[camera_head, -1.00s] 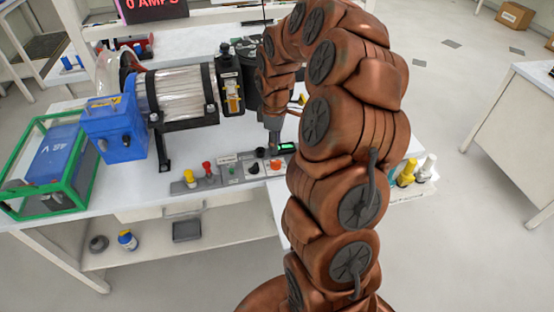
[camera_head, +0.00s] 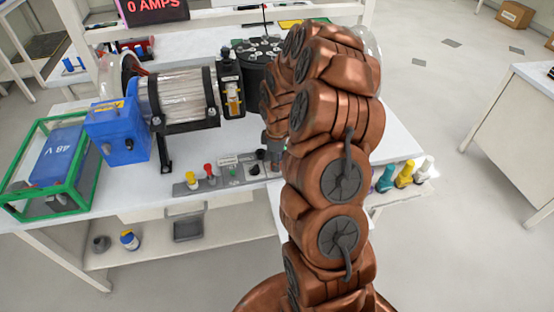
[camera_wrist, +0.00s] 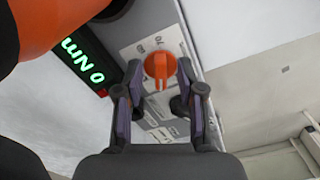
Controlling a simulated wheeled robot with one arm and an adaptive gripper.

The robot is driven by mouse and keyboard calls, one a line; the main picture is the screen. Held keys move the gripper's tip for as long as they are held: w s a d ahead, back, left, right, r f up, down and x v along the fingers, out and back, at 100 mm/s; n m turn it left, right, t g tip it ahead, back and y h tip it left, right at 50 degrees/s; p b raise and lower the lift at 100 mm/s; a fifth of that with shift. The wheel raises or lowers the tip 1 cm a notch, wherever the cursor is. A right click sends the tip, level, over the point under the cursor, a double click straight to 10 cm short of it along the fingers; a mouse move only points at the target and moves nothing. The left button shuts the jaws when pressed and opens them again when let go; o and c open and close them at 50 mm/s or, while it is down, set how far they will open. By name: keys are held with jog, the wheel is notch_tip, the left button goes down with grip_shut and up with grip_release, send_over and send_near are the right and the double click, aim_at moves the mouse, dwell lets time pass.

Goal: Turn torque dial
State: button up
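The orange torque dial (camera_wrist: 160,66) shows in the wrist view on a grey panel with pale labels. My gripper (camera_wrist: 159,88) is open, with one finger to the left of the dial and one to the right. Gaps show between the fingers and the dial. How deep the fingertips reach is hard to tell. A black display (camera_wrist: 82,62) left of the dial reads 0 Nm in green. In the head view my arm hides the dial and display; the control panel (camera_head: 222,184) shows to the left of it.
Yellow (camera_head: 191,179) and red (camera_head: 209,171) plugs and a black knob (camera_head: 255,169) stand on the panel. A motor (camera_head: 182,97), a blue box (camera_head: 117,133) and a green frame (camera_head: 86,178) are at left. A sign (camera_head: 152,8) reads 0 AMPS. Several bottles (camera_head: 404,175) stand at right.

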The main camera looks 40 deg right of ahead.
jog(key=shift+f, duration=0.1)
grip_shut()
dwell(0.3)
jog(key=shift+f+m+b, duration=0.1)
jog(key=shift+m+b, duration=0.2)
jog(key=shift+b, duration=0.25)
jog(key=m+b, duration=0.2)
jog(key=b, duration=0.1)
jog(key=shift+f+m+b, duration=0.15)
jog(key=shift+m+b, duration=0.15)
jog(key=shift+m, duration=0.1)
jog(key=m+b, duration=0.4)
jog(key=m, duration=0.1)
jog(key=shift+s+a+r+b, duration=0.15)
jog(key=shift+r+b, duration=0.05)
jog(key=shift+b, duration=0.1)
jog(key=shift+m, duration=0.3)
